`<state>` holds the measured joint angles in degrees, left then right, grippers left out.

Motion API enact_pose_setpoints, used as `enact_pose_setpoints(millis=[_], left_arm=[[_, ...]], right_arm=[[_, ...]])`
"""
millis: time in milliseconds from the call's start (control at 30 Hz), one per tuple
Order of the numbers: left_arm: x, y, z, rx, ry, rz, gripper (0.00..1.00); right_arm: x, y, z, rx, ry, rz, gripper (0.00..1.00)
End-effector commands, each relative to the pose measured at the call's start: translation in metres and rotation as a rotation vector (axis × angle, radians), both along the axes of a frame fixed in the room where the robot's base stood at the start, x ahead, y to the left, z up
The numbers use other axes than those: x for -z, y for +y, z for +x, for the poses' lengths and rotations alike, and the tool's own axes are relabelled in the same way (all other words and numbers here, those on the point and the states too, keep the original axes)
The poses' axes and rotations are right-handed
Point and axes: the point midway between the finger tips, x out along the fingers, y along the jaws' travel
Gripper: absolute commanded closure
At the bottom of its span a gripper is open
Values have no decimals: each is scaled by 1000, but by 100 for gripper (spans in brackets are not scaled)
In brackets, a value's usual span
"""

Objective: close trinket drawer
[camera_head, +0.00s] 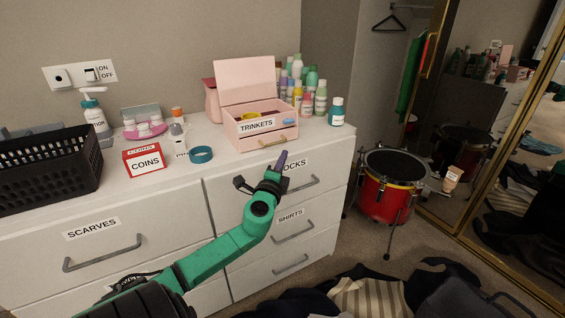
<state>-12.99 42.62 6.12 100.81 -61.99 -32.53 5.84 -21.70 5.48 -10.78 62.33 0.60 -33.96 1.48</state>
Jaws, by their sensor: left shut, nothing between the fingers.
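The pink trinket box (229,127) stands on the white dresser top with its lid (246,80) raised. A TRINKETS label is on its front, and a low drawer front (285,138) with a small handle is below the label. How far the drawer stands out is hard to tell from this angle. My left gripper (281,160) is in front of the dresser's front edge, just below the drawer. Its fingers point up toward the drawer, shut and empty, with a small gap seeming to lie between. My right gripper is not in view.
A red COINS box (144,159), a teal ring (201,154) and a black basket (50,165) stand left of the trinket box. Several bottles (310,92) stand behind it, and a teal bottle (336,112) to its right. A red drum (388,190) stands right of the dresser.

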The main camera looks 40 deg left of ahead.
Motion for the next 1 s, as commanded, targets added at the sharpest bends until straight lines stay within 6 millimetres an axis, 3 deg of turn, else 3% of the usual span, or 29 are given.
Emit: enact_pose_setpoints(millis=[600, 900, 1000], left_arm=[[14, -46, -85, -1, 1, -2, 100], [13, -48, -87, 0, 1, 0, 100], [31, -41, -87, -15, 27, -49, 100]], right_arm=[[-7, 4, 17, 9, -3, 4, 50], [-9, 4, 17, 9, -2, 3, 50], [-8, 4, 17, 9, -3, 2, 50]])
